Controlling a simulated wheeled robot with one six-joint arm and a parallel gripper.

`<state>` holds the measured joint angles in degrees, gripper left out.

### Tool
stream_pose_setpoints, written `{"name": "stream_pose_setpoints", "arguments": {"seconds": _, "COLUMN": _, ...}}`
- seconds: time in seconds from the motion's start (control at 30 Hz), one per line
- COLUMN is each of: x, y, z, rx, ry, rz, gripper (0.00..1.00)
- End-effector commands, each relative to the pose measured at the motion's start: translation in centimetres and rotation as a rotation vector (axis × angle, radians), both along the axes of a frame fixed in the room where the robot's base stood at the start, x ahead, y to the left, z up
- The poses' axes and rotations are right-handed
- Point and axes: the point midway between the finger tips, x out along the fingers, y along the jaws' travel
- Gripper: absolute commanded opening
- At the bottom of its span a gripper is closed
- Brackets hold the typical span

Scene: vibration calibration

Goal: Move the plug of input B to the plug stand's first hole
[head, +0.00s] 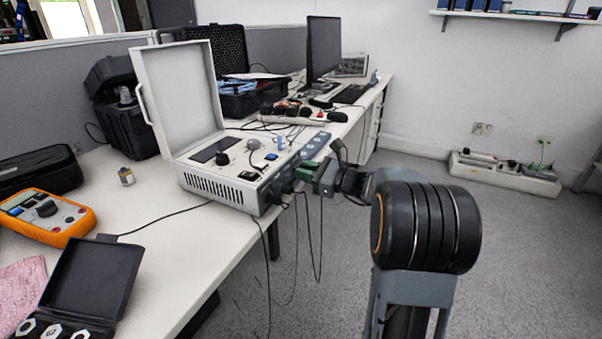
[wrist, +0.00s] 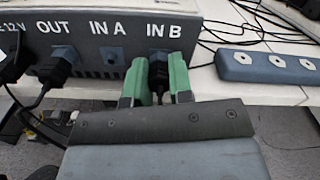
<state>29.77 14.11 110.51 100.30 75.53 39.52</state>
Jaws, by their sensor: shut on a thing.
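The calibrator box (head: 222,170) stands on the table with its lid open. Its front panel in the wrist view (wrist: 100,58) reads OUT, IN A and IN B. The black plug of input B (wrist: 158,66) sits at the IN B socket, between the green fingers of my gripper (wrist: 158,80), which is shut on it. In the head view my gripper (head: 307,171) is at the box's right front corner, and the plug is hard to make out. The plug stand (wrist: 266,69), a blue-grey bar with white-ringed holes, lies to the right; its visible holes look empty. It also shows in the head view (head: 314,145).
Another black plug (wrist: 58,66) sits in OUT, with its cable hanging down. The IN A socket (wrist: 111,55) looks empty. Cables (head: 320,235) hang off the table edge. A multimeter (head: 45,215) and an open black case (head: 95,278) are at the left.

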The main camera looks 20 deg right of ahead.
Motion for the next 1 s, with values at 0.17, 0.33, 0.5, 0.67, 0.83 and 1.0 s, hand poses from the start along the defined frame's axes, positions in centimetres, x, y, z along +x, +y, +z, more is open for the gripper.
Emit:
{"name": "stream_pose_setpoints", "arguments": {"seconds": 0.17, "x": -0.02, "y": 0.0, "z": -0.11, "rx": -0.02, "ry": -0.018, "rz": 0.0, "gripper": 0.0}}
{"name": "stream_pose_setpoints", "arguments": {"seconds": 0.33, "x": -0.02, "y": 0.01, "z": -0.1, "rx": -0.038, "ry": -0.035, "rz": 0.0, "gripper": 0.0}}
{"name": "stream_pose_setpoints", "arguments": {"seconds": 0.5, "x": -0.02, "y": 0.0, "z": -0.11, "rx": -0.056, "ry": -0.051, "rz": 0.0, "gripper": 0.0}}
{"name": "stream_pose_setpoints", "arguments": {"seconds": 0.67, "x": -0.02, "y": 0.01, "z": -0.13, "rx": -0.072, "ry": -0.066, "rz": 0.001, "gripper": 0.0}}
{"name": "stream_pose_setpoints", "arguments": {"seconds": 0.83, "x": -0.02, "y": 0.0, "z": -0.14, "rx": -0.091, "ry": -0.083, "rz": 0.001, "gripper": 0.0}}
{"name": "stream_pose_setpoints", "arguments": {"seconds": 1.0, "x": -0.03, "y": 0.01, "z": -0.13, "rx": -0.108, "ry": -0.099, "rz": 0.001, "gripper": 0.0}}
